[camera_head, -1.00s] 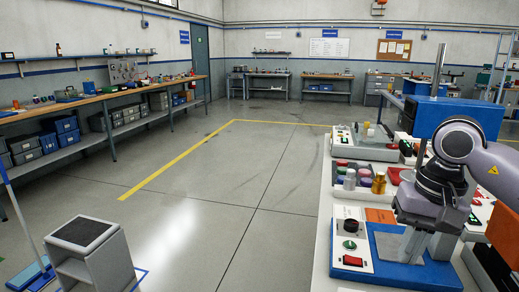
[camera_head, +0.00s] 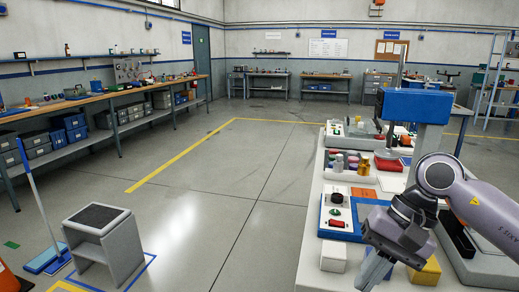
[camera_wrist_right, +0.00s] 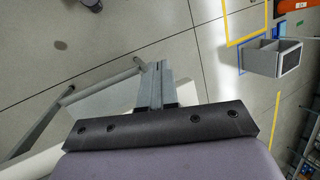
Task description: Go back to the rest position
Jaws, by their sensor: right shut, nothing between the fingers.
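My right gripper (camera_head: 374,274) is at the lower right of the head view, above the near end of the white workbench (camera_head: 312,254). Its grey fingers point down and are together, with nothing between them. In the right wrist view the closed fingers (camera_wrist_right: 158,84) stand out over the grey floor, with the bench edge to their left. My left gripper is not in view.
On the bench near the gripper are a red-buttoned panel (camera_head: 338,212), a white box (camera_head: 333,256), a yellow block (camera_head: 425,272) and a blue machine (camera_head: 413,106). A grey step stool (camera_head: 104,240) stands at left, also in the wrist view (camera_wrist_right: 270,58). The middle floor is clear.

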